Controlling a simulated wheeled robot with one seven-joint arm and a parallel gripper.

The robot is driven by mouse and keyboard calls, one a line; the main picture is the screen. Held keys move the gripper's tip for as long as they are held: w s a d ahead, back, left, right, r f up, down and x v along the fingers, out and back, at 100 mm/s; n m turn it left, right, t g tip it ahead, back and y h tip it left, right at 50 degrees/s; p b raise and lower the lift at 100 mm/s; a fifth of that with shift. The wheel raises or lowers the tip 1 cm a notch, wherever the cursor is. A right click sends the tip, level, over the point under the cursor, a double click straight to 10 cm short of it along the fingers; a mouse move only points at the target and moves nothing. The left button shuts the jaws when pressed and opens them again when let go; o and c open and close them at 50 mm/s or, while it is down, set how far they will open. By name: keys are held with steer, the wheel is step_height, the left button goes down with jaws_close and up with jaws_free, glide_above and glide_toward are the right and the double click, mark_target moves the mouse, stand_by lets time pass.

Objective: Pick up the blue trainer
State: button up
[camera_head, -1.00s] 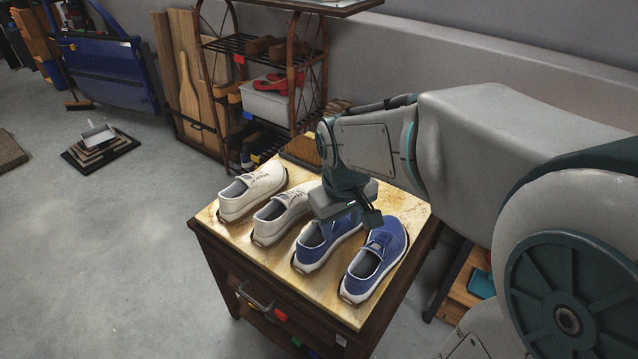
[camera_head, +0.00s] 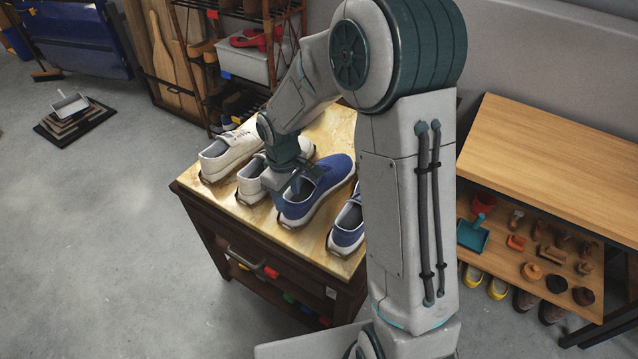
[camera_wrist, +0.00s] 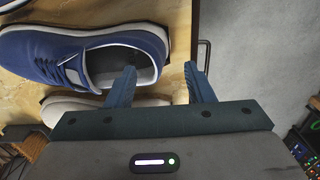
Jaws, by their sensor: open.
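Two blue trainers with white soles stand on the wooden cabinet top. The left blue trainer (camera_head: 322,190) lies beside my gripper (camera_head: 287,186), and the right blue trainer (camera_head: 347,226) is partly hidden by my arm. In the wrist view, the left blue trainer (camera_wrist: 50,52) has its toe to the left and its heel at my gripper (camera_wrist: 160,68). The jaws are open. One finger is over the shoe's opening and the other is outside the heel, so the heel wall appears between them. I cannot tell whether they touch it.
Two cream trainers stand left of the blue ones, one (camera_head: 228,152) farther off and one (camera_head: 252,180) close to my gripper. The cabinet (camera_head: 215,213) has a front handle. A low wooden bench (camera_head: 545,165) stands at the right.

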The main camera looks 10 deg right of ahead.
mark_target(289, 202)
steer(key=shift+w+d+f, duration=0.1)
steer(key=shift+f, duration=1.6)
steer(key=shift+w+d+f, duration=0.1)
steer(key=shift+f, duration=1.55)
steer(key=shift+c, duration=0.3)
jaws_close()
